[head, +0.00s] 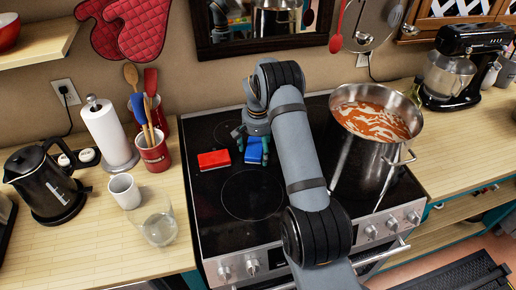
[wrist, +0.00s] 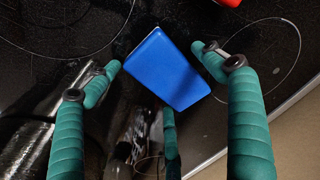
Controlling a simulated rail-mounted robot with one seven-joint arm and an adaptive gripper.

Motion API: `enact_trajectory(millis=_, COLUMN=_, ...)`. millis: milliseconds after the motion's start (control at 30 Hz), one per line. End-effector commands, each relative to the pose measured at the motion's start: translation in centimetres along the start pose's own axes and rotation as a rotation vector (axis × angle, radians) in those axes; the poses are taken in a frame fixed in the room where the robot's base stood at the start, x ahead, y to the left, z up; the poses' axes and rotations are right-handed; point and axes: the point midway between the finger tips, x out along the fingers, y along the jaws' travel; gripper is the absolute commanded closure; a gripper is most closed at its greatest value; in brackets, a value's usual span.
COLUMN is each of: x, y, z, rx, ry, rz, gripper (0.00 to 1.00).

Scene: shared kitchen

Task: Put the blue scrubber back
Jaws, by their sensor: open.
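The blue scrubber (head: 254,150) lies on the black stovetop (head: 240,228), just right of a red scrubber (head: 214,160). In the wrist view the blue scrubber (wrist: 168,68) sits in the middle, between the teal fingers of my gripper (wrist: 160,75). My gripper (head: 250,140) is open, with fingers spread on either side of the blue scrubber and one finger near its lower edge. I cannot tell whether any finger touches it. My arm hides part of the stovetop to the right in the head view.
A large steel pot (head: 372,150) of red soup stands on the right of the stove. A white mug (head: 125,190), a glass (head: 157,220), a kettle (head: 45,185), a paper towel roll (head: 108,132) and a red utensil holder (head: 153,152) stand on the left counter. The front of the stovetop is clear.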

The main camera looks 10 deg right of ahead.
Motion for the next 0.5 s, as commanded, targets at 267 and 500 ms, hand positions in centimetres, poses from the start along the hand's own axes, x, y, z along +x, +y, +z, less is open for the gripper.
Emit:
enact_trajectory(millis=267, x=-0.1, y=0.0, z=0.0, rx=0.0, ry=0.0, rz=0.0, gripper=0.16)
enact_trajectory(millis=500, x=-2.5, y=-0.1, z=-0.2, rx=0.0, ry=0.006, rz=-0.002, gripper=0.16)
